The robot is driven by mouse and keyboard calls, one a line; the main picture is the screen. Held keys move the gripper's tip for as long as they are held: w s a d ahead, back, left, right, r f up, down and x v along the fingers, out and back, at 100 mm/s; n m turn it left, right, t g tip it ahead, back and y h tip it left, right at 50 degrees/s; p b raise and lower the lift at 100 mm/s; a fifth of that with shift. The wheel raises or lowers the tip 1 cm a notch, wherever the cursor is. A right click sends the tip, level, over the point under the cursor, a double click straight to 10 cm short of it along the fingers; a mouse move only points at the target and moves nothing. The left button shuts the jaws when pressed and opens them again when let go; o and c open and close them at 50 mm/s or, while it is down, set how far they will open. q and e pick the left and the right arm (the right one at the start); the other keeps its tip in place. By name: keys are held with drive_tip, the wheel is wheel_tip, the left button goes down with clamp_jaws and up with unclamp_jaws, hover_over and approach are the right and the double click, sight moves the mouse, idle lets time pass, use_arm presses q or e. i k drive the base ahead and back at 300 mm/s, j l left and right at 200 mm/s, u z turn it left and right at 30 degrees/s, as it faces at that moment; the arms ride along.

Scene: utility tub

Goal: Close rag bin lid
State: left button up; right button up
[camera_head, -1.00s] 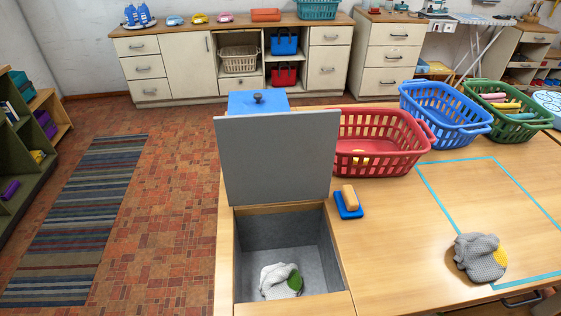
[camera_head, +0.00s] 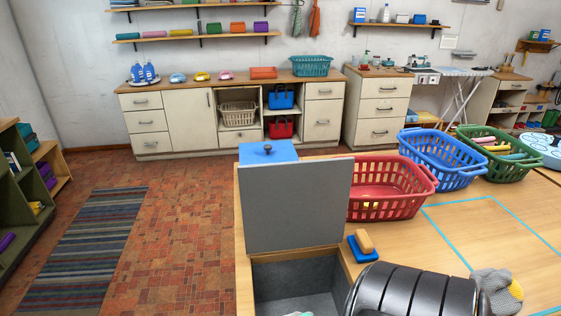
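The rag bin lid (camera_head: 296,207) is a grey panel standing upright at the back edge of the bin, so the bin is open. The rag bin (camera_head: 292,281) is a grey-lined recess in the wooden table. The edge of a pale rag shows at its bottom, cut off by the frame. A black, ribbed, rounded part of my own arm comes in at the bottom right and hides part of the table. Neither gripper's fingers show in the view.
A blue brush with a wooden handle (camera_head: 364,243) lies right of the bin. A grey and yellow rag (camera_head: 497,289) lies beyond my arm. Red (camera_head: 388,202), blue (camera_head: 440,160) and green (camera_head: 497,158) baskets line the back. A blue box (camera_head: 268,152) stands behind the lid.

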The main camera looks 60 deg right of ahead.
sight(286, 205)
drive_tip(key=i+j, duration=0.25)
drive_tip(key=i+j+z, duration=0.1)
drive_tip(key=j, duration=0.4)
drive_tip(key=i+j, duration=0.3)
drive_tip(key=i+j+z, duration=0.1)
drive_tip(key=i+j, duration=0.15)
drive_tip(key=j, duration=0.25)
drive_tip(key=i+l+z, duration=0.15)
drive_tip(key=i+z, duration=0.9)
drive_tip(key=z, duration=0.2)
drive_tip(key=i+j+z, duration=0.25)
drive_tip(key=z, duration=0.15)
drive_tip(key=i+z, duration=0.25)
drive_tip(key=z, duration=0.2)
drive_tip(key=i+j+z, duration=0.1)
drive_tip(key=i+z, duration=0.15)
drive_tip(key=z, duration=0.2)
drive_tip(key=i+j+z, duration=0.15)
drive_tip(key=z, duration=0.35)
drive_tip(key=i+j+z, duration=0.2)
drive_tip(key=z, duration=0.25)
drive_tip(key=j, duration=0.1)
